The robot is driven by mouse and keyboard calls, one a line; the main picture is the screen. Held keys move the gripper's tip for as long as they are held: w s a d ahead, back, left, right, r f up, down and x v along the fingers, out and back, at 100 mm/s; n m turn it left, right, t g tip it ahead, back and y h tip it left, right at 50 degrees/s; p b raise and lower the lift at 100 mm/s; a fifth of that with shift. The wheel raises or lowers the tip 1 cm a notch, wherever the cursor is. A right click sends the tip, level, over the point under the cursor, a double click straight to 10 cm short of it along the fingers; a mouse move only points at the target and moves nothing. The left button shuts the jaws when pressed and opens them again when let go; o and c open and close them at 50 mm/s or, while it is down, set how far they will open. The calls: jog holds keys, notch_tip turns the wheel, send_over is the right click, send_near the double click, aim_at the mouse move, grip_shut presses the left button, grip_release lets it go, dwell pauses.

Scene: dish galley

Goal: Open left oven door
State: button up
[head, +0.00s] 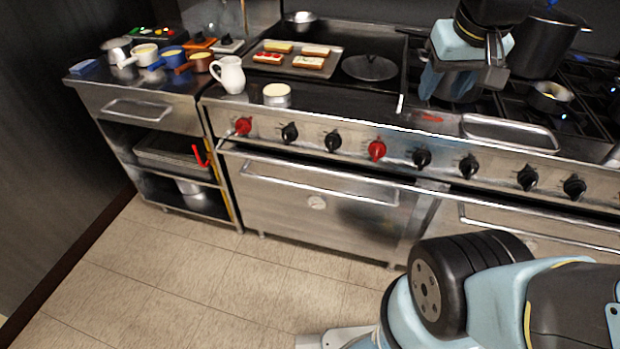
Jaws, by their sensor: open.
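The left oven door (285,211) is a steel panel with a round badge, below the row of knobs in the middle of the head view. It looks shut. Its long horizontal handle bar (320,182) runs across its upper part. My gripper (448,90) is at the upper right, above the cooktop, pointing down. It is open and appears empty. It is well above and to the right of the handle, apart from it. Part of the gripper's far side is hard to make out.
The right oven door (545,240) is partly hidden by my arm. Red and black knobs, including a red knob (376,150), line the front panel. A white pitcher (229,75) and a sandwich tray (298,60) stand on top. The tiled floor (200,275) before the left oven is clear.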

jog(key=w+a+f+n+g+h, duration=0.1)
jog(key=w+a+f+g+h, duration=0.35)
jog(key=w+f, duration=0.6)
jog(key=n+t+h, duration=0.5)
jog(key=t+h, duration=0.1)
jog(key=h, duration=0.2)
send_over(314, 188)
jog(key=s+a, duration=0.2)
jog(key=s, duration=0.4)
notch_tip(314, 188, down, 24)
jog(key=s+a+f+n+t+y, duration=0.1)
jog(key=a+f+n+t, duration=0.2)
jog(key=f, duration=0.4)
jog(key=s+a+f+n+t+y, duration=0.1)
jog(key=s+a+f+t, duration=0.2)
jog(key=f, duration=0.4)
jog(key=x, duration=0.9)
jog(key=w+a+x, duration=0.1)
jog(key=x, duration=0.3)
jog(key=shift+w+d+f, duration=0.1)
jog(key=shift+w+d, duration=0.05)
jog(key=shift+w, duration=0.15)
jog(key=shift+c, duration=0.3)
grip_shut()
